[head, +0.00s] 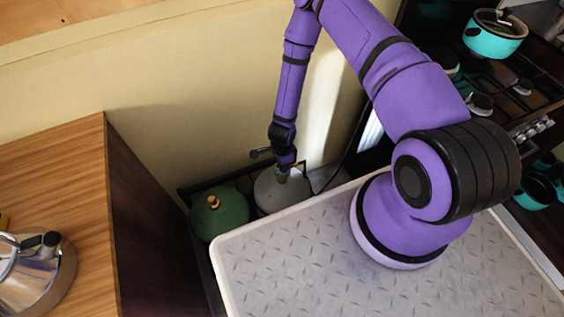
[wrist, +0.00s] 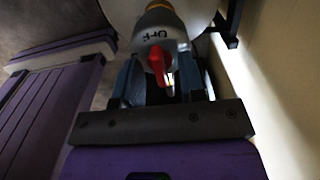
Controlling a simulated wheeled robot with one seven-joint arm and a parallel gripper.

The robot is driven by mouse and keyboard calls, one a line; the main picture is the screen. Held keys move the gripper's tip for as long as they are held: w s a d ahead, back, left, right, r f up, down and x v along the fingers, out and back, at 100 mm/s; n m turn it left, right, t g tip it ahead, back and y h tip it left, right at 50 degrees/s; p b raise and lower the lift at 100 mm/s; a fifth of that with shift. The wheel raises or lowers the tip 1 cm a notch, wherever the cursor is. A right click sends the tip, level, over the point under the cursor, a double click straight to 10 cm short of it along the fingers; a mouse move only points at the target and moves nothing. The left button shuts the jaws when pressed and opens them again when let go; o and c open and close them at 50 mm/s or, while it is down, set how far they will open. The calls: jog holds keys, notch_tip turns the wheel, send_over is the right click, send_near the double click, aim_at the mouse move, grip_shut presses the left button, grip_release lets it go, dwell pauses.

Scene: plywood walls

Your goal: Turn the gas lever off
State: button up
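The red gas lever (wrist: 157,62) sits on a light grey valve marked "OFF" (wrist: 155,35), on top of the pale gas cylinder (head: 282,194). The cylinder also fills the top of the wrist view (wrist: 120,12). My gripper (wrist: 161,75) reaches down to the cylinder top, with its fingers apart on either side of the lever. I cannot tell whether a finger touches the lever. In the head view my gripper (head: 284,168) is small and hides the lever and valve.
A green cylinder (head: 219,214) with an orange top stands left of the pale one. A dark rack rail (head: 205,184) runs by the wall behind them. A wooden counter (head: 60,165) with a kettle (head: 38,275) bounds the left. A stove (head: 510,85) with pots is at right.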

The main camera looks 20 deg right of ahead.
notch_tip(320, 180, up, 11)
dwell(0.8)
jog(key=shift+f, duration=0.1)
